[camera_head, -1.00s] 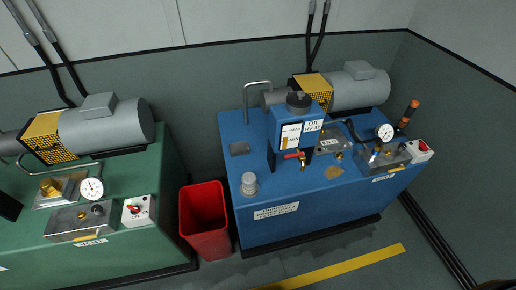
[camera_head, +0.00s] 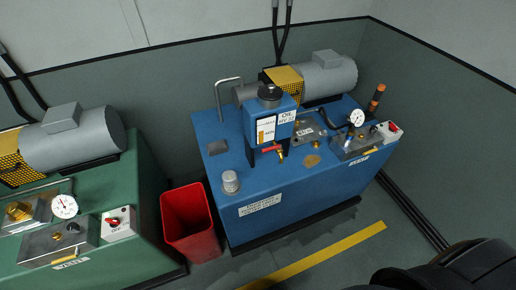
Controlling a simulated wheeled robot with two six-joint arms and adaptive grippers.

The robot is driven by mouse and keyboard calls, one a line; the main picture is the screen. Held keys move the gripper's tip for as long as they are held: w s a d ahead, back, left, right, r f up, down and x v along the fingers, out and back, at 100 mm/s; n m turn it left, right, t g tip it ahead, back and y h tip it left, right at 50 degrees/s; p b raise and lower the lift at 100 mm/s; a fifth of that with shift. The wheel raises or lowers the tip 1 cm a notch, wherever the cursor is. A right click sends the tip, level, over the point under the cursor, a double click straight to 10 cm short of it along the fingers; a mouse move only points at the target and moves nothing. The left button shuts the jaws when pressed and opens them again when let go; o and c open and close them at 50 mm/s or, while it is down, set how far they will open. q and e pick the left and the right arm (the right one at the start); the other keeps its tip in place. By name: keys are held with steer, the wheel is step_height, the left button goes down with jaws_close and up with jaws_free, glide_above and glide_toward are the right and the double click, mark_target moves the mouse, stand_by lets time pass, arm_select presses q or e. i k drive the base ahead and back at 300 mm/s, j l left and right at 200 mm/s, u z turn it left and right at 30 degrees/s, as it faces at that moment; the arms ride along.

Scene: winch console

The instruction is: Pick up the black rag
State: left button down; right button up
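Neither gripper shows clearly. A large black part of my own body fills the bottom right corner, and no fingertips can be made out on it.
A red bin (camera_head: 188,222) stands between the green console (camera_head: 140,180) and the blue one. An oil tank (camera_head: 270,122), a lidded grey cup (camera_head: 230,182) and a gauge (camera_head: 357,118) crowd the blue top. A yellow floor line (camera_head: 315,258) runs in front.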

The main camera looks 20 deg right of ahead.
mark_target(218, 147)
steer(key=j+z, duration=0.45)
steer(key=k+j+z, duration=0.1)
steer(key=j+z, duration=0.15)
steer(key=z, duration=0.25)
steer(key=k+j+z, duration=0.15)
steer(key=j+z, duration=0.15)
steer(key=z, duration=0.15)
